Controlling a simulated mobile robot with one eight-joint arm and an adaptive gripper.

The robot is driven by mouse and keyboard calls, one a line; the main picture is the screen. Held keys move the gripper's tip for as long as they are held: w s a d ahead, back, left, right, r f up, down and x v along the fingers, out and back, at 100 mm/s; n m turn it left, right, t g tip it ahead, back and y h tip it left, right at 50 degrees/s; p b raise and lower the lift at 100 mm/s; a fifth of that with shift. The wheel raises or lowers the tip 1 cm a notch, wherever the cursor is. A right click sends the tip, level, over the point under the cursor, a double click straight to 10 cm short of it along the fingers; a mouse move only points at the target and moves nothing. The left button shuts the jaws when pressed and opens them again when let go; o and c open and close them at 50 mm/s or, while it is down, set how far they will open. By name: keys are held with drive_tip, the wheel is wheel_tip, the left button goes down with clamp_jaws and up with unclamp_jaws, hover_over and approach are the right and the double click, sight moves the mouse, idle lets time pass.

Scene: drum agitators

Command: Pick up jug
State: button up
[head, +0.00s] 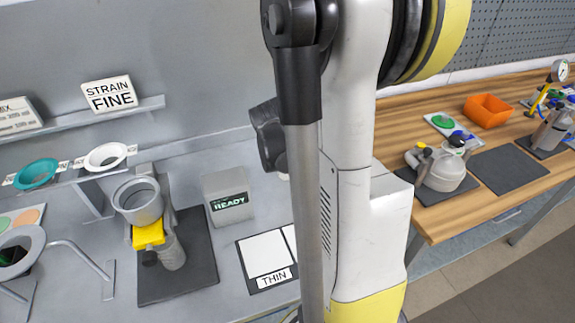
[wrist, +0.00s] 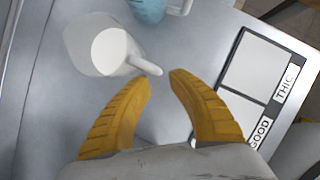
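A white jug (wrist: 88,32) with a pale interior or contents shows in the upper left of the wrist view. Its handle (wrist: 147,67) points toward my gripper. My gripper (wrist: 160,76) is open, with its two yellow fingers apart. The handle's end lies just ahead of the fingertips, near the gap between them, and nothing is held. Whether the handle touches a finger is unclear. A second vessel with blue contents (wrist: 150,7) and a handle is cut off at the top edge. In the head view my arm covers the middle, and my gripper and the jug are hidden.
A panelled board (wrist: 247,62) with labels lies right of the fingers in the wrist view.

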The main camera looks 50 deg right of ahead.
drive_tip(key=b+x, duration=0.2)
drive_tip(key=x, duration=0.3)
drive_tip(key=shift+w+d+r, duration=0.1)
drive_tip(key=shift+w, duration=0.05)
clamp_jaws()
